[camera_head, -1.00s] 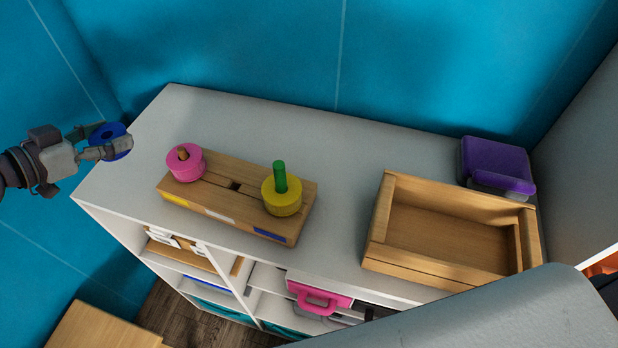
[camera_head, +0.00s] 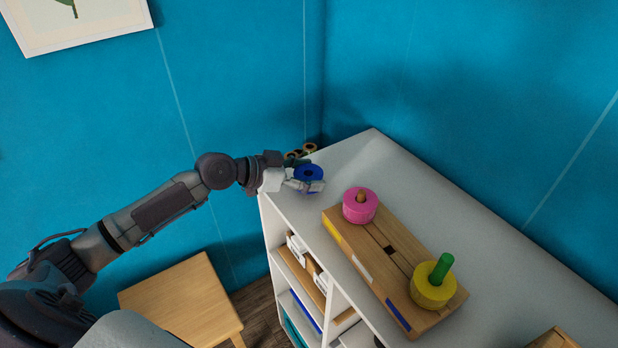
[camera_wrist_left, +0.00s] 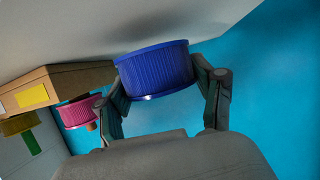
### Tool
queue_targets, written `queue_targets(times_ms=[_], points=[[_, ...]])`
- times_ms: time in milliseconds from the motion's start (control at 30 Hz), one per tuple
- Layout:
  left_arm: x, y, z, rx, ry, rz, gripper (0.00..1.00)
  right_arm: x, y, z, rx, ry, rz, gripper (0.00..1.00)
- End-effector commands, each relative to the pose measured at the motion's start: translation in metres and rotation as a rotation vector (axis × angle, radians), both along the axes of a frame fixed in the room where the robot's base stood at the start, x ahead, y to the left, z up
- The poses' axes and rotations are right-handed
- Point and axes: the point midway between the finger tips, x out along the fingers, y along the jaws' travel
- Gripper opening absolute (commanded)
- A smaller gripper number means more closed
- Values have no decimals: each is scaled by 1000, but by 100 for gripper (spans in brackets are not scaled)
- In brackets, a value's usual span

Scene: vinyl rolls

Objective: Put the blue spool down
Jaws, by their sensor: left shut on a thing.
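The blue spool (camera_head: 308,173) is between the fingers of my left gripper (camera_head: 305,180), at the far left end of the white shelf top. In the left wrist view, the fingers are shut on both sides of the blue spool (camera_wrist_left: 155,70). I cannot tell whether the spool touches the shelf top. A wooden base (camera_head: 380,256) stands to its right with a pink spool (camera_head: 358,209) on a peg at one end. A yellow spool (camera_head: 433,289) sits around a green peg (camera_head: 441,268) at the other end. My right gripper is not in view.
The white shelf top (camera_head: 480,225) is clear behind the wooden base. A wooden box (camera_head: 553,338) shows at the lower right edge. A small wooden table (camera_head: 180,300) stands on the floor at left. Blue walls (camera_head: 420,70) close off the back.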

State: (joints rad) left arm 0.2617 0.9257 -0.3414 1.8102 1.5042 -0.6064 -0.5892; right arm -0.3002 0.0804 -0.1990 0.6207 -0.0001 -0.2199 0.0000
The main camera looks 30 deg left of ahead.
Motion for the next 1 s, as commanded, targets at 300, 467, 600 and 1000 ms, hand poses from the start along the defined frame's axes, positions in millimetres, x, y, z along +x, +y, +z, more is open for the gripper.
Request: queue_targets(times_ms=[300,467,600,1000], points=[[0,0,-16,0,-1,1,18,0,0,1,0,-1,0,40],[0,0,-19,0,-2,1,18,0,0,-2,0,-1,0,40],[0,0,-19,1,-1,1,79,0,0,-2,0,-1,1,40],[0,0,-18,1,-1,1,93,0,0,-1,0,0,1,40]])
